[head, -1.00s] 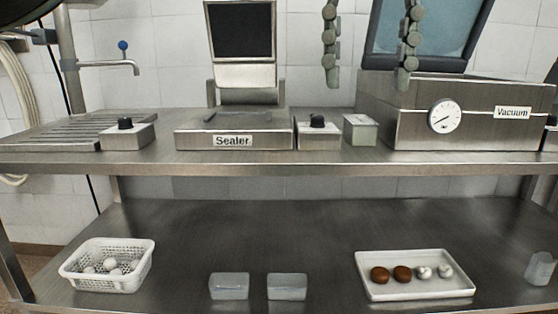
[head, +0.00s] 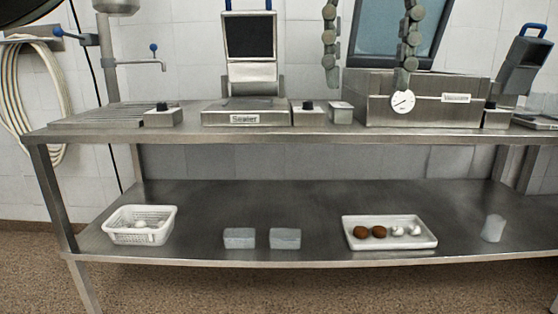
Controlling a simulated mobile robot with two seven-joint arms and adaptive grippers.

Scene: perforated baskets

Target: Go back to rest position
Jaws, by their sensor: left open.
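My left gripper (head: 367,85) hangs at the top of the head view. Its two fingers are wide apart and nothing is between them. It shows in front of the vacuum machine (head: 470,112) and its raised lid. My right gripper is not in view. The steel table (head: 290,145) stands ahead, with an upper shelf and a lower shelf (head: 230,200).
On the lower shelf are a white perforated basket (head: 125,236) with white balls, two translucent boxes (head: 239,238) (head: 285,238), a white tray (head: 390,243) with brown and pale balls, and a clear cup (head: 492,228). A sealer (head: 245,118) stands above. Bare floor (head: 300,290) shows in front.

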